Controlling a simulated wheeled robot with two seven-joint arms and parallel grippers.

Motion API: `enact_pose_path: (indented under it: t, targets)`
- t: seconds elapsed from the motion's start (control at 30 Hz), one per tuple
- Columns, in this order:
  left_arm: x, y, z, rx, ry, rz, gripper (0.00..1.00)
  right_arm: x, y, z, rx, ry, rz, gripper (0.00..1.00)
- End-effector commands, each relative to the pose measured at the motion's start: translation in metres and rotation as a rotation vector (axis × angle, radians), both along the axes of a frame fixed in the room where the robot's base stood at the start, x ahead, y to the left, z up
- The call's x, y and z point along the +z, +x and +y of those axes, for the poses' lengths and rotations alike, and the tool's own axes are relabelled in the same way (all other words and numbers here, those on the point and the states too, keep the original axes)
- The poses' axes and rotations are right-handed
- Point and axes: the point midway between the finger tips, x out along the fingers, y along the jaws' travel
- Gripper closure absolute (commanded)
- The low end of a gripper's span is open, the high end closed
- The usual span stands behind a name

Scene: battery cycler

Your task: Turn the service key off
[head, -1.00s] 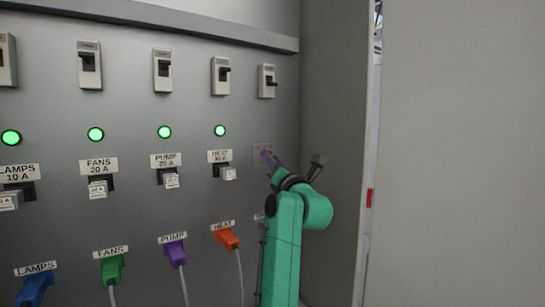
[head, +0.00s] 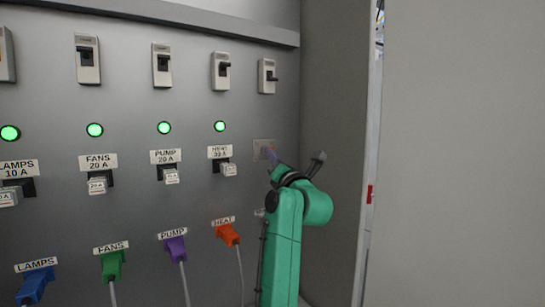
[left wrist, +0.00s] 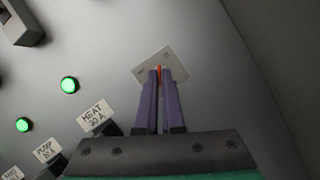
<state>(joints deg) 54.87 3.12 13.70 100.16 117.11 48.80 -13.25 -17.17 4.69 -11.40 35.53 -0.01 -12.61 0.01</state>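The service key (left wrist: 159,71) shows as a thin orange piece between my left fingertips in the left wrist view. It stands in front of a small pale plate (left wrist: 178,60) on the grey panel, which also shows at the right of the panel in the head view (head: 264,148). My left gripper (left wrist: 160,74) has its purple fingers close together, one on each side of the key, and looks shut on it. In the head view this gripper (head: 271,155) reaches the plate, and the fingers hide most of the key. The plate looks tilted in the wrist view. My right gripper is not in view.
Above the plate is a switch (head: 267,76). To its left are the HEAT module (head: 228,168), a lit green lamp (head: 220,126) and the orange HEAT plug (head: 228,235). A cabinet side wall (head: 335,110) stands close on the right.

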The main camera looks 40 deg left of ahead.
Motion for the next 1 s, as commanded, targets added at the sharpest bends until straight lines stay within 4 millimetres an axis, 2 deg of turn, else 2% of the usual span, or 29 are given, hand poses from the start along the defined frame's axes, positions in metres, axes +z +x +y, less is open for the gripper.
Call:
enact_pose_path:
  t: [0.73, 1.0]
  targets:
    - [-0.0016, 0.0007, -0.0002, -0.001, -0.002, 0.001, 1.00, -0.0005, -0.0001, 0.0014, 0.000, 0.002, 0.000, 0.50]
    - [-0.0041, 0.0013, -0.0005, -0.001, -0.015, -0.041, 1.00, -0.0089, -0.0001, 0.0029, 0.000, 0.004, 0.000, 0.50]
